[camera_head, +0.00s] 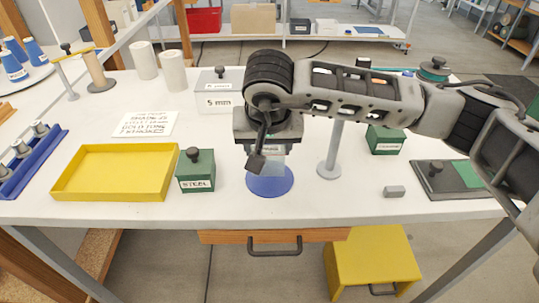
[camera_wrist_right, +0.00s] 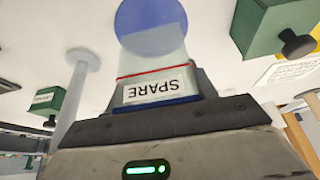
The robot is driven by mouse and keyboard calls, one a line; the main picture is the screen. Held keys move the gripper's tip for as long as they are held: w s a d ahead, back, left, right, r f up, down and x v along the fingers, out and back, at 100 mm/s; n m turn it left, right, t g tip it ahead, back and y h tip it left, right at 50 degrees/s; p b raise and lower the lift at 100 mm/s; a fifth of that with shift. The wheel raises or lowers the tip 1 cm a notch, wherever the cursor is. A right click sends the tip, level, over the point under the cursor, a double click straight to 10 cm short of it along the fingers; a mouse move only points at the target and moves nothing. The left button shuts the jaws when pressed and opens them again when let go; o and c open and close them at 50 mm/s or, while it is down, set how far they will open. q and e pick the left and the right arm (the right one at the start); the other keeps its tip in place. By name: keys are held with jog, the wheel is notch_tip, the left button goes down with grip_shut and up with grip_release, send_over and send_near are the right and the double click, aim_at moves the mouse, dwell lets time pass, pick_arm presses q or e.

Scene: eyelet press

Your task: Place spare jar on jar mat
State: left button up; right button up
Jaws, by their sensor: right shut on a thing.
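The spare jar (camera_wrist_right: 155,66) is clear, with a blue lid, a red line and a white "SPARE" label. My right gripper (camera_wrist_right: 160,108) is shut on its lid end. In the head view the right gripper (camera_head: 268,140) is over the round blue jar mat (camera_head: 270,183) near the table's front edge and hides most of the jar. The mat also shows in the wrist view (camera_wrist_right: 150,14), partly behind the jar's far end. I cannot tell whether the jar touches it. My left gripper is not in view.
A green "STEEL" box (camera_head: 196,172) and a yellow tray (camera_head: 115,173) stand left of the mat. A grey post on a round foot (camera_head: 329,168) stands close on its right. A grey block (camera_head: 394,191) lies further right. A white "5 mm" box (camera_head: 219,97) is behind.

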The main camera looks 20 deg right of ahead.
aim_at(269, 157)
jog(key=f, duration=0.3)
jog(key=shift+d+f+p, duration=0.15)
jog(key=shift+d+p, duration=0.05)
jog(key=shift+p, duration=0.2)
jog(key=shift+f, duration=0.1)
jog(key=shift+f+b, duration=0.3)
jog(key=shift+b, duration=0.1)
jog(key=o, duration=1)
jog(key=shift+r, duration=0.15)
jog(key=shift+r+p, duration=0.4)
jog(key=b+v, duration=0.1)
jog(key=v, duration=1)
jog(key=shift+r, duration=0.3)
jog(key=shift+s+a, duration=0.1)
